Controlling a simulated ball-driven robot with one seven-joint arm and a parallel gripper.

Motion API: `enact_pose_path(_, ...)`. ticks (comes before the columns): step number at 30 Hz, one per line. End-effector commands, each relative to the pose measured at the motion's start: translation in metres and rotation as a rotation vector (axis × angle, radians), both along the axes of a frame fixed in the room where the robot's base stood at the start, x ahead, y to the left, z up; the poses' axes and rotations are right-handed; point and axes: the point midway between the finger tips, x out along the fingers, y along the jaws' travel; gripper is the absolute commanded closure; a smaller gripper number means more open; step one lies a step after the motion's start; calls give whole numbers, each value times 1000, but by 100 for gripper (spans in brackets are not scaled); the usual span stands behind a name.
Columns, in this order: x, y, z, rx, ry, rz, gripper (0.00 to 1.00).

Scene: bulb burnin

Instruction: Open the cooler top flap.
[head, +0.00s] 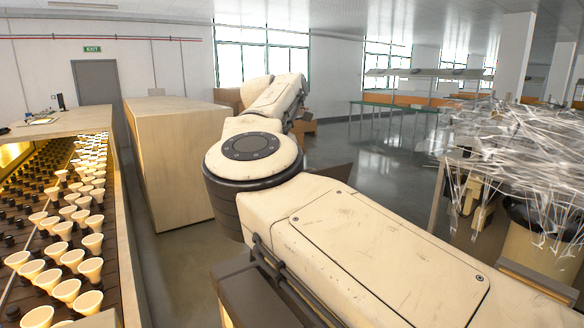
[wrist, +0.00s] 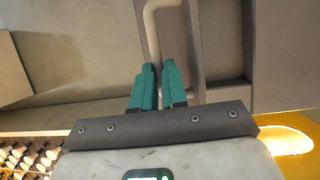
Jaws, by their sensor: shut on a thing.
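My gripper (wrist: 156,85) shows in the wrist view as two teal fingers. They are shut on a pale bent bar (wrist: 152,28), which runs down between the fingertips. The bar looks like a handle on the grey-brown panel (wrist: 280,60), which has a recessed frame and fills the right of that view. I take this panel to be the cooler's top flap, but its hinge and whole outline are out of view. In the head view my arm hides the gripper and the handle. A dark brown panel edge (head: 335,170) shows behind the arm; I cannot tell if it is the flap.
A bench with rows of lit bulbs (head: 75,215) stands at the left. A large wooden box (head: 175,160) stands beyond it, with bare floor (head: 175,260) between. A tangle of clear film (head: 520,150) covers things at the right. A grey-topped box (head: 265,295) is below my arm.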

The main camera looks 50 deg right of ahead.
Motion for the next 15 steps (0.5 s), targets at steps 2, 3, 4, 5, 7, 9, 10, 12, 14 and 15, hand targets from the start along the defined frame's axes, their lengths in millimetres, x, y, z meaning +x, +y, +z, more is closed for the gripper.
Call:
enact_pose_path(2,5,0,-9,15,14,9,100)
enact_pose_path(3,7,-1,-9,15,13,7,100)
enact_pose_path(4,8,-2,-9,15,13,7,100)
enact_pose_path(5,10,-3,-9,15,13,8,100)
enact_pose_path(7,13,-4,-9,15,13,8,100)
enact_pose_path(9,17,-6,-9,15,14,9,100)
enact_pose_path(10,18,-6,-9,15,13,8,100)
enact_pose_path(12,21,-8,-9,16,14,8,100)
enact_pose_path(14,23,-8,-9,16,14,7,100)
enact_pose_path(15,24,-9,-9,16,14,7,100)
